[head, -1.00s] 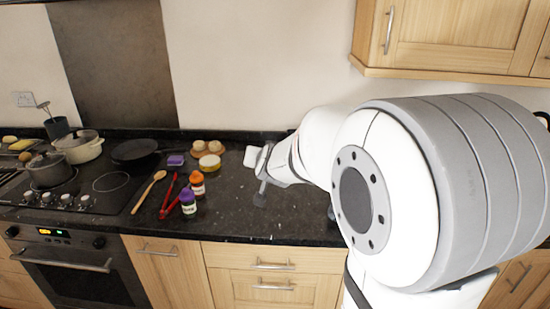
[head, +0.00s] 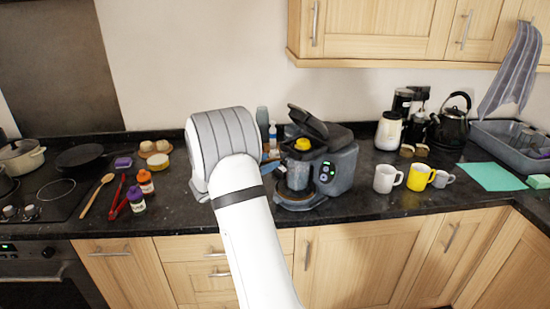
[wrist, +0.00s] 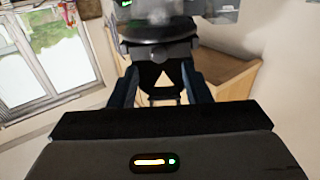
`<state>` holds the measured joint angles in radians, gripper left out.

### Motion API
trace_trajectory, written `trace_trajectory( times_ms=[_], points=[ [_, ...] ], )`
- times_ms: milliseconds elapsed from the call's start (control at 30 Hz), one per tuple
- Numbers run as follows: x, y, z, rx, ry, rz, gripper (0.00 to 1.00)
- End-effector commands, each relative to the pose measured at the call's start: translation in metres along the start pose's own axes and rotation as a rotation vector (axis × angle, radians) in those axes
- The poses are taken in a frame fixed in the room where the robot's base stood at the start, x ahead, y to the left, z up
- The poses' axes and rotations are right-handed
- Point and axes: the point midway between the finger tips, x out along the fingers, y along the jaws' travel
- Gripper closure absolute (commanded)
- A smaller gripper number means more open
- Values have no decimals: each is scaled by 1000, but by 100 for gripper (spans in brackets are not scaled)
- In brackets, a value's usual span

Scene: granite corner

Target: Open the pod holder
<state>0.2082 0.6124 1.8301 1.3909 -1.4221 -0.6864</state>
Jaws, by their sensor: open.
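The pod coffee machine (head: 338,164) stands on the counter, dark grey with a green display. Its lid (head: 308,121) is tilted up at the top. A yellow piece (head: 303,144) shows under the lid, where the pod holder is. In the head view my gripper is mostly hidden behind my arm, at the machine's left front. In the wrist view my gripper (wrist: 161,92) is open, its two dark fingers on either side of a dark part below a round dark piece. I cannot tell whether they touch it.
White, yellow and grey mugs (head: 418,177) stand right of the machine. A black kettle (head: 452,122), a grey basin (head: 512,145) and a turquoise mat (head: 492,177) are farther right. Wall cabinets (head: 400,30) hang above.

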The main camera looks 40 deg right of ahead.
Motion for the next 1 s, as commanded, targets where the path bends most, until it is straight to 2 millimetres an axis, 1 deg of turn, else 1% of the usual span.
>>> trace_trajectory(
  times_ms=[33,100,200,300,433,667,1000],
  points=[
    [10,0,-2,0,1,2,56],
    [21,0,-2,-1,-1,1,56],
    [35,0,-2,0,0,0,56],
    [45,0,-1,0,-1,-2,56],
    [51,-1,0,0,0,-4,56],
    [52,-1,0,0,0,-4,56],
    [52,-1,0,1,0,-4,83]
  ],
)
